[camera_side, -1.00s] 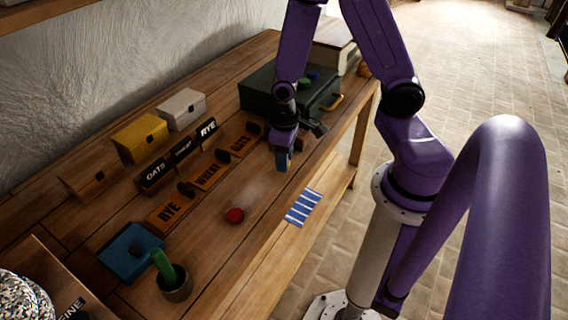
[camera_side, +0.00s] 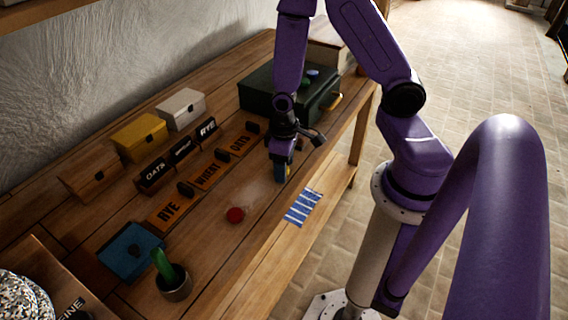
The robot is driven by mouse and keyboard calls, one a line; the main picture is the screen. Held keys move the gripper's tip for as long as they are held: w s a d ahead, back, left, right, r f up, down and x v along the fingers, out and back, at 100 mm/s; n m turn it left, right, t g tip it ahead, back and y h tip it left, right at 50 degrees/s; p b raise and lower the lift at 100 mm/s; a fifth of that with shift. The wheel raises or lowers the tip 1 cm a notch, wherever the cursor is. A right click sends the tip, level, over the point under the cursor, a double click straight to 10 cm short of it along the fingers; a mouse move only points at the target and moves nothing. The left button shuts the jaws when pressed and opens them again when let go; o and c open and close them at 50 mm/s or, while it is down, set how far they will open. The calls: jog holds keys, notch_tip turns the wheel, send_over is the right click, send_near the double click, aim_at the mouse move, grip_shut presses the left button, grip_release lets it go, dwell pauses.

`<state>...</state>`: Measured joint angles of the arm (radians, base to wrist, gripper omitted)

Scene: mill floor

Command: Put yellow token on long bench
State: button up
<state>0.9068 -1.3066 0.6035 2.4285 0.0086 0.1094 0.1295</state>
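The long bench (camera_side: 215,248) is the wooden plank table running along the wall. My gripper (camera_side: 281,175) points down low over the bench, right of the WHEAT and OATS plaques. Its fingertips look dark blue and close together. A small yellow patch (camera_side: 288,171) shows at their right side; it may be the yellow token, but it is too small and too covered to be sure. Whether the fingertips touch the bench top cannot be told. No other yellow token is seen on the bench.
A red token (camera_side: 235,215) lies in front of the RYE, WHEAT and OATS plaques. A dark green case (camera_side: 262,92) stands behind my gripper.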

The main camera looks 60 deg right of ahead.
jog(key=shift+r, duration=0.1)
notch_tip(320, 180, up, 10)
jog(key=s+a+r+n, duration=0.3)
jog(key=s+r+n, duration=0.1)
jog(key=s, duration=0.3)
jog(key=s+a+r+n, duration=0.3)
jog(key=s+r+n, duration=0.1)
jog(key=s, duration=0.3)
jog(key=shift+s+a+r+n, duration=0.2)
jog(key=shift+r+n, duration=0.2)
jog(key=shift+n, duration=0.4)
